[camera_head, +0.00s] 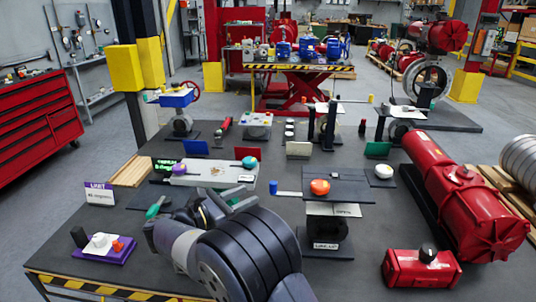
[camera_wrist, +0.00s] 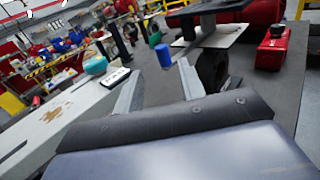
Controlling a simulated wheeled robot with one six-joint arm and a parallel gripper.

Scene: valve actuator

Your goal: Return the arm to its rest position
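My arm (camera_head: 245,255) reaches over the near edge of the workbench in the head view, bent low, with its dark rounded links in front. My gripper (camera_wrist: 160,70) shows in the wrist view with its two pale fingers spread apart and nothing between them. A small blue cylinder (camera_wrist: 163,56) lies beyond the fingertips and looks clear of them. The same blue cylinder (camera_head: 273,187) stands on the bench to the right of my arm in the head view. My arm hides part of the bench's near middle.
A grey board (camera_head: 205,178) lies just beyond my gripper. A stand with an orange knob (camera_head: 320,187) is to the right. A purple-based button box (camera_head: 103,247) is at left. Large red actuators (camera_head: 455,195) fill the right side.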

